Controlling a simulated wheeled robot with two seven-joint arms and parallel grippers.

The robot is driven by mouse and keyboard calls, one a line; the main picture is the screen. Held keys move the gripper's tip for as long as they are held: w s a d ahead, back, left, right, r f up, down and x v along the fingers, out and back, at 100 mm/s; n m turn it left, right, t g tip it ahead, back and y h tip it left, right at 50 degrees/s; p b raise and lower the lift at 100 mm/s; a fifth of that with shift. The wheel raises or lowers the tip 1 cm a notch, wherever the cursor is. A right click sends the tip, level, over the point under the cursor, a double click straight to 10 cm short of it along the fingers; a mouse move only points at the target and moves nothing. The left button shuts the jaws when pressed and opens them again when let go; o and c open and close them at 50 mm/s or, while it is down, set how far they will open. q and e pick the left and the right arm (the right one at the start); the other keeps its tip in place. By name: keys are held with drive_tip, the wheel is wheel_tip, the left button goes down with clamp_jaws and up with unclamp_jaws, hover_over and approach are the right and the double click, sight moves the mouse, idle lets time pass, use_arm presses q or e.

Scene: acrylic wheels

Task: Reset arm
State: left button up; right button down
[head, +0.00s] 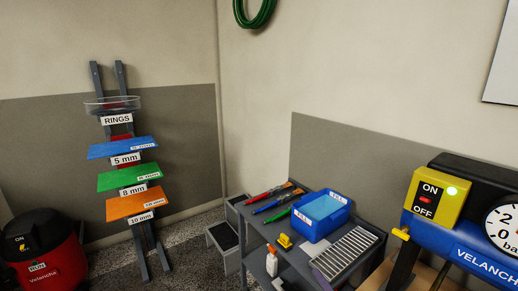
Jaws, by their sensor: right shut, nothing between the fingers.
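Neither my left nor my right gripper can be made out in the head view. No arm of mine shows clearly. The view looks over a workshop corner with a ring stand (122,133), a tool cart (262,232) and a blue compressor (470,235).
The cart carries a blue bin (320,216), screwdrivers, a yellow piece (284,241) and a white bottle (271,262). A red vacuum (45,255) stands left. Floor between stand and cart is partly clear.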

drive_tip(key=s+d+f+n+g+h, duration=0.25)
drive_tip(key=s+f+n+g, duration=0.3)
drive_tip(key=s, duration=0.35)
drive_tip(key=s+d+f+n+g+h, duration=0.2)
drive_tip(key=s+d+f+n+g, duration=0.25)
drive_tip(key=s+f+g, duration=0.4)
drive_tip(key=s+f+n, duration=0.1)
drive_tip(key=s+f, duration=0.2)
drive_tip(key=f, duration=0.9)
drive_tip(key=s+f, duration=0.2)
drive_tip(key=f, duration=1)
drive_tip(key=s+d+f+g, duration=0.1)
drive_tip(key=s+d+f, duration=0.2)
drive_tip(key=s+f, duration=0.9)
drive_tip(key=s, duration=0.4)
